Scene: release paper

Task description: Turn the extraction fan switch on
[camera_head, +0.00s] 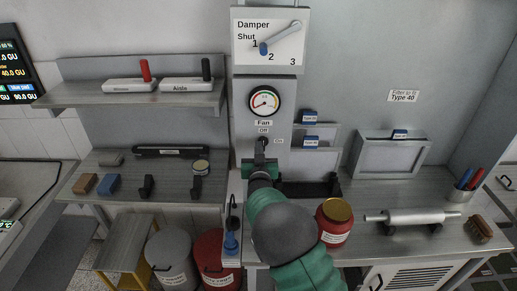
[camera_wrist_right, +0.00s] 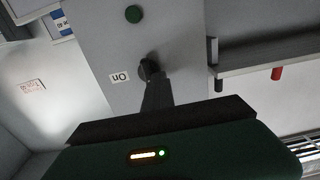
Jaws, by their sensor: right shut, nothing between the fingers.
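The fan switch (camera_head: 264,141) is a small dark knob on the grey panel (camera_head: 243,103), below the labels "Fan" and "Off", with an "On" label (camera_head: 279,141) to its right. My right gripper (camera_head: 261,155) is right in front of it, just below the knob, and partly hides it. In the right wrist view the dark knob (camera_wrist_right: 149,68) is at the tips of my shut, empty fingers (camera_wrist_right: 154,84), beside the upside-down "On" label (camera_wrist_right: 119,77). I cannot tell whether the fingertips touch it, nor the knob's exact setting. My left gripper is not in view.
A round gauge (camera_head: 264,101) and a damper lever (camera_head: 280,37) are above the switch. A red jar with a yellow lid (camera_head: 335,220) stands close right of my arm. A shelf (camera_head: 207,97) projects left of the panel.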

